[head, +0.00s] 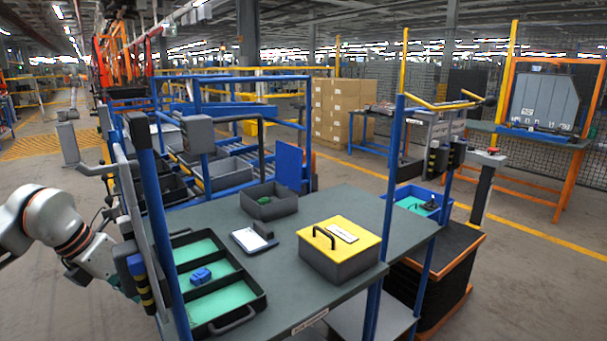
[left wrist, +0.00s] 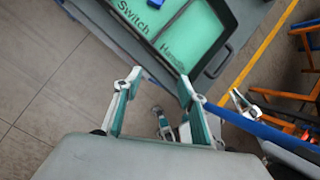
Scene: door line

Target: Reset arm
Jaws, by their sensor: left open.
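My left arm (head: 65,230) comes in from the left in the head view, beside the near left corner of the workbench (head: 330,215). Its gripper is mostly hidden there behind a blue post and a black-and-yellow device. In the left wrist view my left gripper (left wrist: 160,82) has its two fingers spread apart with nothing held between them. The fingertips lie near the edge of a black tray with green inserts (left wrist: 180,45) in that picture. I cannot tell whether they touch it.
The same tray (head: 258,300) holds a blue part (head: 201,276). A yellow-lidded box (head: 340,262), a grey bin (head: 268,207) and a white-faced tablet (head: 250,240) stand on the bench. A blue post (head: 163,230) rises close to my left arm. Open floor (head: 35,305) lies to the left.

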